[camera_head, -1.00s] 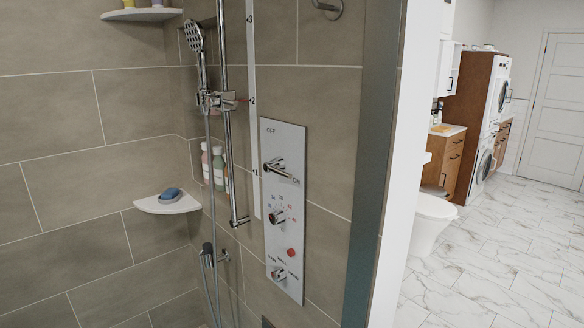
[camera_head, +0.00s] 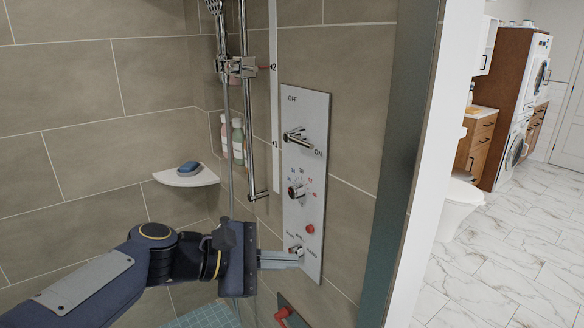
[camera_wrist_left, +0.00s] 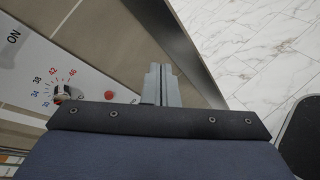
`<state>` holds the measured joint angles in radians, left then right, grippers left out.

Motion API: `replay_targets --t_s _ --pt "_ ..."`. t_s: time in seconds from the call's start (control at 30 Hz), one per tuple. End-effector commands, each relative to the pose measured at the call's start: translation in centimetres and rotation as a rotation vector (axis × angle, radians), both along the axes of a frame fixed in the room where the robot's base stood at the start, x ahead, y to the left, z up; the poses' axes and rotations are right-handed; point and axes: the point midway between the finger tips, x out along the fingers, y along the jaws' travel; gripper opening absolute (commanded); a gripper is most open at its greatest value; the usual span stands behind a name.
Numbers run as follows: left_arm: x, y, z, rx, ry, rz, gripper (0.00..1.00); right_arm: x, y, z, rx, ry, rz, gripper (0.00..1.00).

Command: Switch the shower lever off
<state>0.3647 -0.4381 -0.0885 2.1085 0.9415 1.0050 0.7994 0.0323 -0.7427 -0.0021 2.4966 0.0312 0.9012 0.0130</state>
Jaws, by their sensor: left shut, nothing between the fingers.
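The shower lever (camera_head: 297,136) is a chrome handle on the upper part of a pale control panel (camera_head: 318,170). It points to the right, toward the ON mark, and OFF is printed above it. My left gripper (camera_head: 298,262) is shut and empty, in front of the lower part of the panel, well below the lever. It covers part of the lowest knob; I cannot tell if it touches. In the left wrist view the closed fingers (camera_wrist_left: 160,82) show to the right of the panel (camera_wrist_left: 50,62), and the lever is out of view. My right gripper is not in view.
A temperature dial (camera_head: 297,191) and a red button (camera_head: 310,229) lie between the gripper and the lever. A vertical chrome rail (camera_head: 246,110) stands left of the panel. A dark wall edge (camera_head: 395,150) is to the right. A corner shelf (camera_head: 187,177) holds a blue item.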

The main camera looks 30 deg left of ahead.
Motion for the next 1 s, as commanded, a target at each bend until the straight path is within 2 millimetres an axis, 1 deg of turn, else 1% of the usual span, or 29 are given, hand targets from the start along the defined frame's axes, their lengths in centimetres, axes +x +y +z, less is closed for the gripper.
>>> replay_targets --t_s 0.03,0.07,0.1,0.2,0.3,0.4,0.67,0.77,0.87,1.0 --pt "1.8 2.5 1.1 -0.175 0.025 0.106 0.00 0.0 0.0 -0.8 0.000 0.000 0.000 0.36" --pt "2.6 3.8 2.1 -0.279 0.033 0.161 0.00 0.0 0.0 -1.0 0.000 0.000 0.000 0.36" --pt "3.6 5.5 3.3 -0.404 0.041 0.221 0.00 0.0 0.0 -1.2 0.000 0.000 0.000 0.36" --pt "5.0 9.1 5.5 -0.647 0.042 0.318 0.00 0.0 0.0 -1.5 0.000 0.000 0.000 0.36" --pt "5.6 11.2 6.8 -0.780 0.036 0.362 0.00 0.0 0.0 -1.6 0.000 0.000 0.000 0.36" --pt "5.7 11.8 7.4 -0.825 0.032 0.373 0.00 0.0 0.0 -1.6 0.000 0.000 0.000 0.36" --pt "5.7 11.7 7.4 -0.823 0.033 0.371 0.00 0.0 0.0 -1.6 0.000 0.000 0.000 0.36" --pt "6.1 11.5 7.4 -0.821 0.034 0.368 0.00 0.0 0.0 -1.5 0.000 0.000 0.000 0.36" --pt "7.1 11.1 7.5 -0.822 0.036 0.369 0.00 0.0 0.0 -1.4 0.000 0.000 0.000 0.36" --pt "9.5 10.1 7.6 -0.822 0.036 0.366 0.00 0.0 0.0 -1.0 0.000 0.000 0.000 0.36"
